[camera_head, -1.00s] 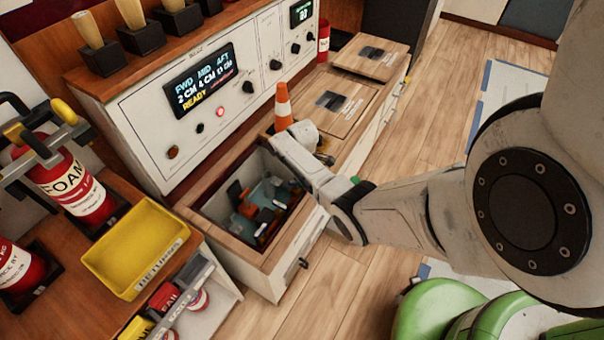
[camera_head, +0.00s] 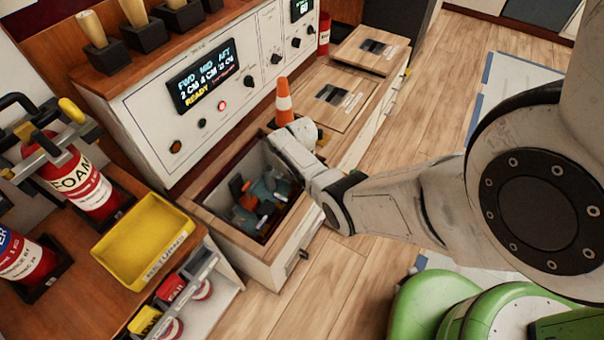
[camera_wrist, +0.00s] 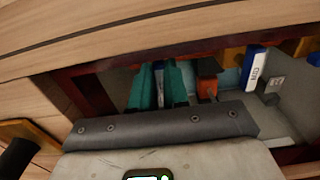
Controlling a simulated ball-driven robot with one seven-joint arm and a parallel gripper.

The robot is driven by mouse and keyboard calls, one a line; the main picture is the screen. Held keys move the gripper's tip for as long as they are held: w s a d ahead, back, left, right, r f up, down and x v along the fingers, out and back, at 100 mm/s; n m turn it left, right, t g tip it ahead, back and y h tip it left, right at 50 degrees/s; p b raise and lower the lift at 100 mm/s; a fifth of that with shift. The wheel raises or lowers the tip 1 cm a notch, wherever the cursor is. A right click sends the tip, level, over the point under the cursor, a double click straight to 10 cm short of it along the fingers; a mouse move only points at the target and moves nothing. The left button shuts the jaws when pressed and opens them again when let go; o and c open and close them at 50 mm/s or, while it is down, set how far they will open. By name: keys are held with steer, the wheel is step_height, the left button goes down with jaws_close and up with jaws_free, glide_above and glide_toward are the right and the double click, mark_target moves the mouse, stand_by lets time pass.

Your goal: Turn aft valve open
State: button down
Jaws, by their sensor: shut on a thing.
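My gripper (camera_wrist: 160,88) shows in the wrist view as two teal fingers. They are close together, down in the open floor bay (camera_head: 222,228). A narrow white and blue handle (camera_wrist: 158,78) stands between the fingers, and the gripper is shut on it. Its label is hidden, so I cannot read whether it is the aft valve. A blue handle labelled MID (camera_wrist: 255,68) stands to the right of it, with another blue handle (camera_wrist: 315,58) at the right edge. In the head view my arm hides part of the bay. The panel display (camera_head: 205,77) shows FWD, MID, AFT and READY.
An orange and white cone (camera_head: 284,103) stands by the bay's far edge, near my wrist. A yellow returns tray (camera_head: 146,238) and red extinguishers (camera_head: 85,185) are at the left. Closed wooden covers (camera_head: 338,95) lie beyond the bay.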

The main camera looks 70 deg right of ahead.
stand_by(0.3)
steer(key=c, duration=1.1)
jaws_free()
step_height(320, 180, up, 11)
steer(key=p, duration=0.4)
steer(key=shift+f+p, duration=0.1)
steer(key=shift+p, duration=0.2)
